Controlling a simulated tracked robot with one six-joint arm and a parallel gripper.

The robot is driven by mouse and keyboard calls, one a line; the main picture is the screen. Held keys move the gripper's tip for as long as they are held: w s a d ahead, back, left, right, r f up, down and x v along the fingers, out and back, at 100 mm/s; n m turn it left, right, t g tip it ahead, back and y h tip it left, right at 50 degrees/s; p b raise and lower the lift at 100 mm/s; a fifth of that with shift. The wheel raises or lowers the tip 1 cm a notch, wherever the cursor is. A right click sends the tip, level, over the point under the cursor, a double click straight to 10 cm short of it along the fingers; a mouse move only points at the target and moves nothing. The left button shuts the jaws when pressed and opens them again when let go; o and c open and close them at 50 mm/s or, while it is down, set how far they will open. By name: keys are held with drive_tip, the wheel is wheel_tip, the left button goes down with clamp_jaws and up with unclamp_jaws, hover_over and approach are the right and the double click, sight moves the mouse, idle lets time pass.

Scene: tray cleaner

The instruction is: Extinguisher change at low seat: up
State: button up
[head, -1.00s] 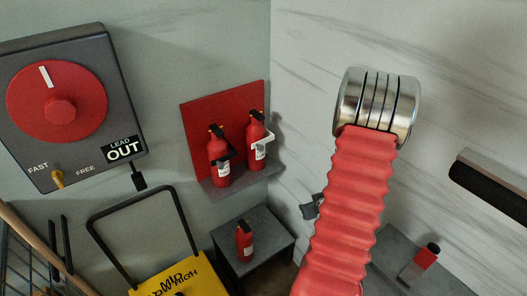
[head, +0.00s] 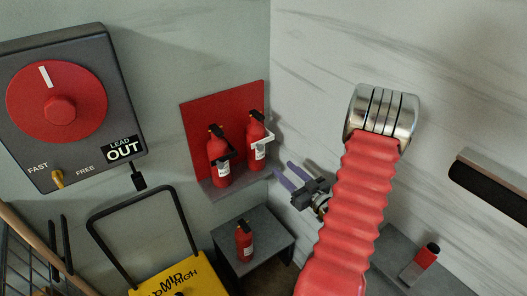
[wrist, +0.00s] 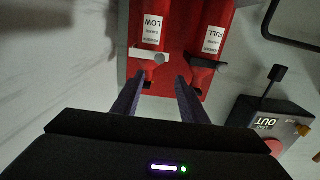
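Two red extinguishers stand side by side on a shelf before a red backboard (head: 194,118). The right one (head: 257,154) has a white bracket; the left one (head: 219,170) has a black bracket. In the upside-down wrist view, the white-bracket extinguisher (wrist: 155,12) reads LOW and the black-bracket one (wrist: 209,18) reads FULL. A third extinguisher (head: 244,240) stands on a low grey table (head: 270,238). My gripper (head: 283,169) is open and empty, right of the shelf. In the wrist view its fingertips (wrist: 160,78) lie apart near the LOW extinguisher's top; contact cannot be told.
A dark box with a red dial (head: 57,100) and a LEAD OUT label hangs at the left. A yellow cart (head: 165,278) with a black handle stands below it. A small red-and-grey object (head: 426,256) sits on a grey surface at right. Walls meet behind the shelf.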

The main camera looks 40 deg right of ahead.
sight(261, 149)
drive_tip(key=shift+w, duration=0.1)
drive_tip(key=w, duration=0.4)
drive_tip(key=w+d, duration=0.1)
drive_tip(key=w, duration=0.8)
drive_tip(key=shift+w+d, duration=0.25)
drive_tip(key=shift+w, duration=0.05)
drive_tip(key=shift+c, duration=0.4)
clamp_jaws()
